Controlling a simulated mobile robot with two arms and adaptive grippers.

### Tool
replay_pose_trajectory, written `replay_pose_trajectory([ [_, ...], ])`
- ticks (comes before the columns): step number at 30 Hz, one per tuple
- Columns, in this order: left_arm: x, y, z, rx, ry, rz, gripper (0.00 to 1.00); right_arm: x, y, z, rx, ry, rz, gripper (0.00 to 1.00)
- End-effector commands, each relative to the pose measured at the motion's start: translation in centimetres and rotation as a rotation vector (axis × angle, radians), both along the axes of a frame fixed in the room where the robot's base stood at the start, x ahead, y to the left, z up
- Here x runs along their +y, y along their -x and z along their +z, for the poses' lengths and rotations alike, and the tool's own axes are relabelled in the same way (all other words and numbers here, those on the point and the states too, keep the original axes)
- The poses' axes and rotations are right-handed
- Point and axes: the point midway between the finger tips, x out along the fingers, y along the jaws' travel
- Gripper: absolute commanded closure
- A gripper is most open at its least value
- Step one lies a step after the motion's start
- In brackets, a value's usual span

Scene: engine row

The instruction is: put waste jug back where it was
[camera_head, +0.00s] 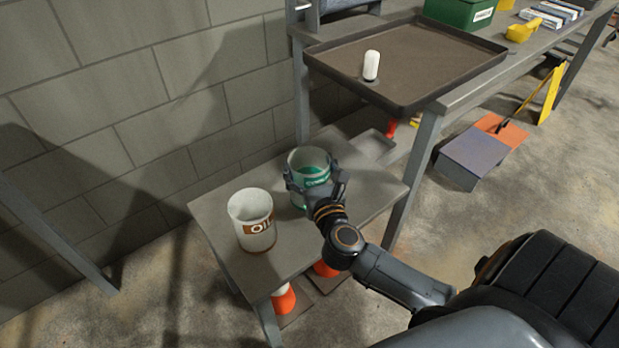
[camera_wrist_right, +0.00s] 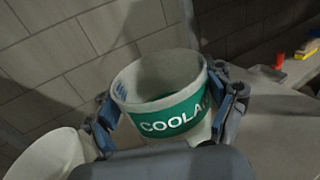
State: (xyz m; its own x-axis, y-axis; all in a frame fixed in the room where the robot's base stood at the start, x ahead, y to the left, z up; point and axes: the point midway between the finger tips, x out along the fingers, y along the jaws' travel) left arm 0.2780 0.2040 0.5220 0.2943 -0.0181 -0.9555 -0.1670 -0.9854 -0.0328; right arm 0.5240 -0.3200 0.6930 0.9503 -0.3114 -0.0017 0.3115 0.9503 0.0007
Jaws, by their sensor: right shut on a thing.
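A white jug with a green band (camera_head: 308,168), lettered "COOLA..." in the right wrist view (camera_wrist_right: 165,110), is at the small low table (camera_head: 215,213). My right gripper (camera_head: 312,190) is shut around its sides, with one finger on each side. The jug is upright, and I cannot tell whether its base touches the tabletop. A white jug with a brown "OIL" label (camera_head: 252,220) stands to its left on the same table, and its rim shows in the right wrist view (camera_wrist_right: 45,158). No jug marked waste is readable. My left gripper is not in view.
A workbench holds a dark tray (camera_head: 430,60) with a white cylinder (camera_head: 371,66), a green box (camera_head: 460,12) and a yellow scoop (camera_head: 522,30). Orange-and-white cones (camera_head: 284,300) are under the low table. A block wall (camera_head: 120,100) stands behind. The tabletop's front right is bare.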

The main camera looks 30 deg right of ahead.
Motion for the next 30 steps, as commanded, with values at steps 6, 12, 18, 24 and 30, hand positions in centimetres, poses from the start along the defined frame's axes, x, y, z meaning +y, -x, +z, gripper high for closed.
replay_pose_trajectory([
  [6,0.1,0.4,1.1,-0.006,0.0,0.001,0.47,-0.3,-0.5,-0.4,-0.005,0.004,0.001,0.8],
  [12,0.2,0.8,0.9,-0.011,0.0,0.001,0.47,-0.4,-0.5,-3.4,-0.003,0.004,0.001,0.8],
  [18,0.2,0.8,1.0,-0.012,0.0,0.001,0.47,-0.4,-0.5,-3.5,-0.005,0.002,0.001,0.8],
  [24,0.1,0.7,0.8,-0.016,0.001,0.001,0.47,-0.4,-0.5,-3.8,-0.004,0.0,0.0,0.8],
  [30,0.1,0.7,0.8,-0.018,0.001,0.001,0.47,-0.4,-0.5,-4.0,0.0,0.0,0.001,0.0],
])
